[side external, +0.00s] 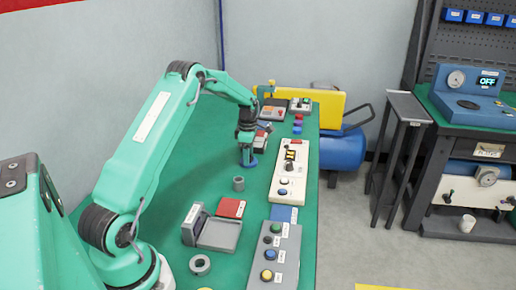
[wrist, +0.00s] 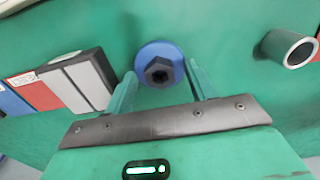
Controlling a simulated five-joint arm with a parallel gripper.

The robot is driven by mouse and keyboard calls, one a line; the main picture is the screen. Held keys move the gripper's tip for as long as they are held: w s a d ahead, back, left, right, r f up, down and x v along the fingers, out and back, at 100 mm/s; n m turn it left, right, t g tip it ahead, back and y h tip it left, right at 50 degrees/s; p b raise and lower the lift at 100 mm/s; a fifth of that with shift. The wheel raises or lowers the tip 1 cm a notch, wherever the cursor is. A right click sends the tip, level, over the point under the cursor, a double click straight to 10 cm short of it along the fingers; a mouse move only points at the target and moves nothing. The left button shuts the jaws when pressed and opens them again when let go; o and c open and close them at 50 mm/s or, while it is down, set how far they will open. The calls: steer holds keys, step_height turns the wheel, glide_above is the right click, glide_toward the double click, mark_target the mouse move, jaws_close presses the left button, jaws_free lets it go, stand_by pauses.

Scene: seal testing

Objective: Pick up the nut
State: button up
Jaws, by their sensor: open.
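A dark hexagonal nut (wrist: 158,72) with a round hole sits at the middle of a round blue disc (wrist: 160,49) in the wrist view. The fingers of my gripper (wrist: 161,72) are apart, one on each side of the disc and nut, with nothing held. In the side view my gripper (side external: 247,152) points down over the blue disc (side external: 249,163) on the green table. The nut is hidden or too small to make out there. I cannot tell whether the fingers touch the disc.
A grey tube (wrist: 290,47) stands to the right in the wrist view; a block (wrist: 84,79) with grey, red and blue parts lies left. In the side view, button panels (side external: 288,172) line the table's right edge. A grey tray (side external: 218,234) and grey ring (side external: 200,264) lie nearer.

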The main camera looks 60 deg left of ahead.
steer(key=shift+c, duration=0.2)
steer(key=c, duration=1.1)
steer(key=shift+r, duration=0.15)
steer(key=shift+r, duration=0.8)
step_height(320, 180, up, 2)
steer(key=shift+r, duration=0.25)
steer(key=d+r, duration=0.2)
steer(key=d, duration=0.2)
steer(key=d+r, duration=0.2)
steer(key=d, duration=0.1)
steer(key=d+r, duration=0.2)
steer(key=d, duration=0.2)
steer(key=shift+d+r, duration=0.35)
